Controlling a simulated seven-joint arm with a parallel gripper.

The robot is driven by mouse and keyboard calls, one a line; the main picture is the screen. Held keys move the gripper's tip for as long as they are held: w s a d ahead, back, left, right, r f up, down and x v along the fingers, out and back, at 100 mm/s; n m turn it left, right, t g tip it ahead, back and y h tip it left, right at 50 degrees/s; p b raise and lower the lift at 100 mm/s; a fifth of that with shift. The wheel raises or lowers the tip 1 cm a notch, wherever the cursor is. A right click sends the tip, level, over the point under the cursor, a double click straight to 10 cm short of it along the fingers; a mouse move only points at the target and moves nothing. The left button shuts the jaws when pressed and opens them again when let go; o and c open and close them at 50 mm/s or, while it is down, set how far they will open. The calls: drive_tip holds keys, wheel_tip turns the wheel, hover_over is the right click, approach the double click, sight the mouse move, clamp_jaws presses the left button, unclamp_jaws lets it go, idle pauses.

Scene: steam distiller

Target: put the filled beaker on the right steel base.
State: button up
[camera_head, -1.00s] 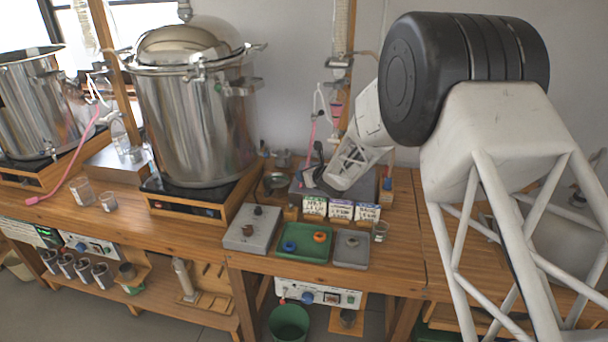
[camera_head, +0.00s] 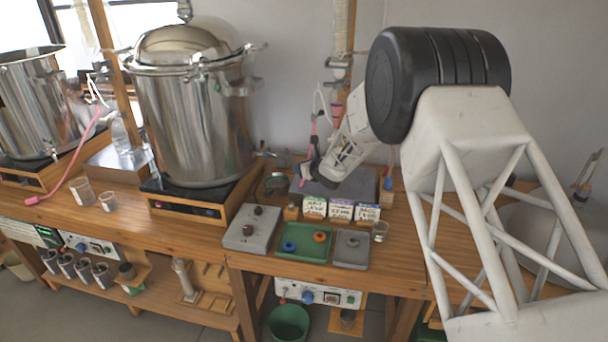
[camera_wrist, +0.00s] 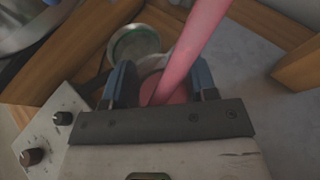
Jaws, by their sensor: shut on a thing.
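In the wrist view my gripper (camera_wrist: 160,92) has its two blue fingers closed around a round glass vessel (camera_wrist: 151,64), which seems to be the beaker. Something pink shows inside it, and a pink hose crosses in front, hiding much of it. I cannot tell whether the hose enters it. In the head view my gripper (camera_head: 311,176) is small and dark, at the left part of the right steel base (camera_head: 347,187), a grey slab behind the labelled boxes. The held vessel is not clear there, nor whether it touches the slab.
A round dish (camera_wrist: 135,43) lies just beyond the fingers. A grey knob box (camera_head: 252,228), a green tray (camera_head: 302,243) and labelled boxes (camera_head: 340,210) stand in front. The large steel pot (camera_head: 190,120) stands to the left. Two beakers (camera_head: 82,190) stand farther left.

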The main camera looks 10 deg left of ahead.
drive_tip(key=shift+w, duration=0.1)
drive_tip(key=shift+w+a, duration=0.15)
drive_tip(key=shift+w, duration=0.05)
drive_tip(key=shift+f, duration=1.75)
drive_tip(key=shift+f, duration=0.15)
drive_tip(key=o, duration=1)
drive_tip(key=shift+r, duration=0.2)
drive_tip(key=shift+v, duration=6)
drive_tip(key=shift+f, duration=0.15)
